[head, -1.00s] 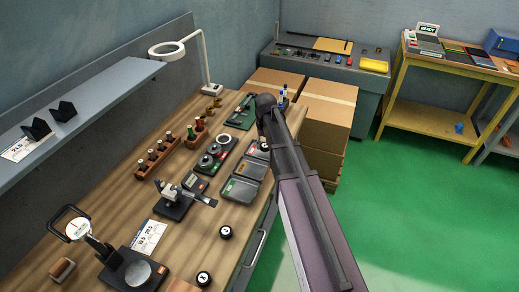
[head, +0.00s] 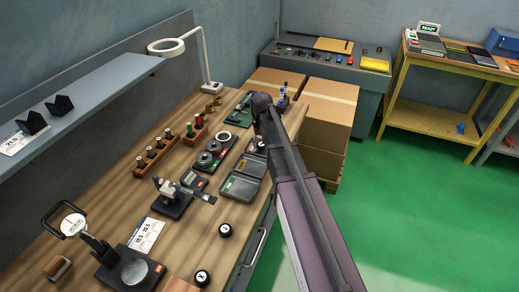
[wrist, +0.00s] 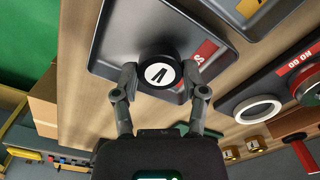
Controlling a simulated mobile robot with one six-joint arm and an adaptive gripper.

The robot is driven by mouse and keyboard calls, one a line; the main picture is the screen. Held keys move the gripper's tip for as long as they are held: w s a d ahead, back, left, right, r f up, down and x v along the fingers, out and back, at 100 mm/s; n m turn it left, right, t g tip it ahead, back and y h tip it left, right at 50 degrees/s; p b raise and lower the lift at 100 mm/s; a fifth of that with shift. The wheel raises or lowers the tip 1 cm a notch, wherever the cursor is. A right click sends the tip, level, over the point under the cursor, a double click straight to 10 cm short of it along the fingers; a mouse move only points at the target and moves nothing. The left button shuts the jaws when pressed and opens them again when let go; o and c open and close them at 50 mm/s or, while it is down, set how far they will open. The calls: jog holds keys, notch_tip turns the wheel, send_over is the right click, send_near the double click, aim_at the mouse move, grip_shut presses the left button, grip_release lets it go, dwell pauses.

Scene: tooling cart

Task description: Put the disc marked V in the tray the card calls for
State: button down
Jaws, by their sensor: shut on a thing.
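In the wrist view my gripper (wrist: 160,76) is shut on the black disc marked V (wrist: 159,55), its white face toward the camera. The disc is over the grey tray with a red label (wrist: 118,28), near that tray's near edge. I cannot tell whether it touches the tray floor. A neighbouring tray with an orange label (wrist: 283,10) is at the top right.
Two other black discs, one (head: 225,230) and one marked X (head: 202,278), lie on the bench front. A go/no-go gauge (wrist: 283,84) is right of the tray in the wrist view.

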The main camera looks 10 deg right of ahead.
jog(key=shift+f+b, duration=0.35)
jog(key=shift+f, duration=0.35)
jog(key=shift+f, duration=0.1)
jog(key=shift+c, duration=0.7)
grip_release()
notch_tip(320, 180, up, 12)
jog(key=p, duration=1.2)
jog(key=shift+s, duration=0.1)
